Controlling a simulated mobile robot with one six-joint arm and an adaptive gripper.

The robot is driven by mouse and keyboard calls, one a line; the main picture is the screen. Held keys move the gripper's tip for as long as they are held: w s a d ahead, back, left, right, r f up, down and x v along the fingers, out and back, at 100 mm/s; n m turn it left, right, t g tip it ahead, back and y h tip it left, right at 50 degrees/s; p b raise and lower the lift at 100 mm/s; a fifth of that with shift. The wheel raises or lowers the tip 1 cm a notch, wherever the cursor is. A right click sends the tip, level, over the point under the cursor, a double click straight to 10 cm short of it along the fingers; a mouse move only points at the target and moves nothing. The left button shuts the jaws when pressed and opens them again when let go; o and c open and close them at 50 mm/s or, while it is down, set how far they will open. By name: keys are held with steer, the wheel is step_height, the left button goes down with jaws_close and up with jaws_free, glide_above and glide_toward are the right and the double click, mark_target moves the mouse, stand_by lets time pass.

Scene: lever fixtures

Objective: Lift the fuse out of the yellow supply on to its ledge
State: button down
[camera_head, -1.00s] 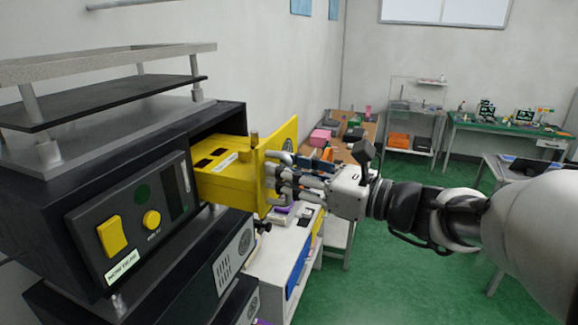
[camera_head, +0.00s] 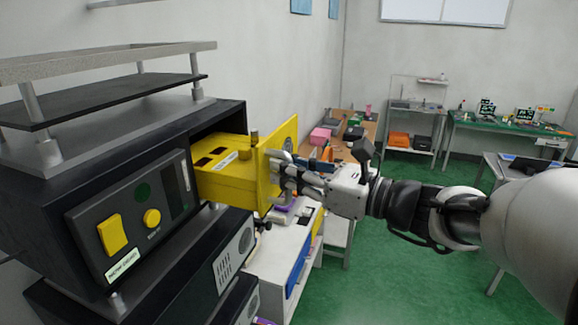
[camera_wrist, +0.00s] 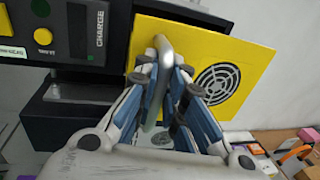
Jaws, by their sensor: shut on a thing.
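The yellow supply (camera_head: 228,182) is a drawer-like box sticking partly out of the black cabinet (camera_head: 30,160). Its top carries two dark reddish slots, a pale label and a short brass-coloured post (camera_head: 254,141), which may be the fuse; I cannot tell for sure. My gripper (camera_head: 283,172) is at the outer face of the supply's yellow front panel (camera_head: 290,132). In the wrist view my gripper (camera_wrist: 165,82) is shut on the silver handle (camera_wrist: 158,72), with fingers on both sides of it. The wrist view does not show the supply's top.
The cabinet's dark panel has a yellow rocker switch (camera_head: 112,235) and a yellow knob (camera_head: 152,217). Shelf plates on posts (camera_head: 110,98) stand above it. A bench with coloured boxes (camera_head: 320,136) lies behind my gripper. Green floor (camera_head: 400,280) is open below my arm.

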steer(key=v, duration=0.3)
steer(key=shift+w+d, duration=0.1)
steer(key=shift+w, duration=0.2)
steer(key=c, duration=2.1)
jaws_free()
steer(key=shift+c, duration=0.2)
steer(key=o, duration=0.4)
steer(key=shift+s+d, duration=0.1)
steer(key=shift+d, duration=0.15)
steer(key=shift+o, duration=0.4)
steer(key=shift+a, duration=0.15)
